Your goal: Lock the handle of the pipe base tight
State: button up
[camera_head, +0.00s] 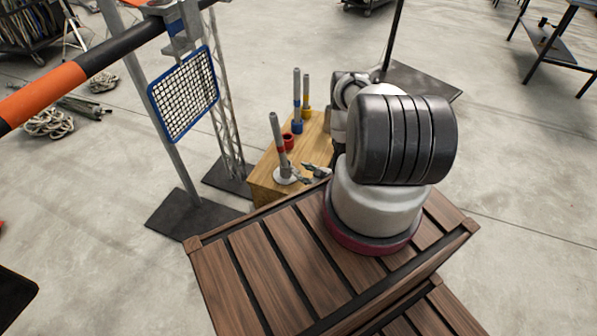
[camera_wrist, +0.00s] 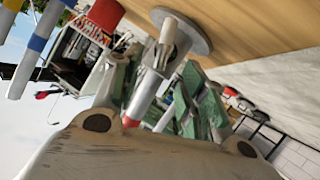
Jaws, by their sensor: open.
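The grey pipe (camera_head: 278,140) with a red band stands upright in a light grey round base (camera_head: 287,176) near the front corner of a wooden block. In the wrist view, the round base (camera_wrist: 200,32) is at the top and the pipe (camera_wrist: 150,82) runs down the middle. A short light piece (camera_wrist: 168,32), perhaps the handle, sticks out by the base. My gripper (camera_head: 314,171) is low over the block, just right of the base. In the wrist view, my gripper (camera_wrist: 155,90) has its green-padded fingers apart, either side of the pipe. Contact cannot be told.
A truss stand with a mesh panel (camera_head: 184,92) is at left. Open floor lies to the right.

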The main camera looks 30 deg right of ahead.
aim_at(299, 171)
jog(key=shift+x, duration=1.85)
jog(key=shift+c, duration=0.3)
grip_shut()
jog(key=shift+w+d+r+m+g+y, duration=0.2)
jog(key=shift+d+m+g+y, duration=0.15)
jog(key=shift+m+g, duration=0.35)
jog(key=shift+w+f+m+g+y, duration=0.15)
jog(key=shift+m+g+y, duration=0.25)
jog(key=shift+m+y, duration=0.35)
jog(key=shift+o, duration=0.3)
grip_release()
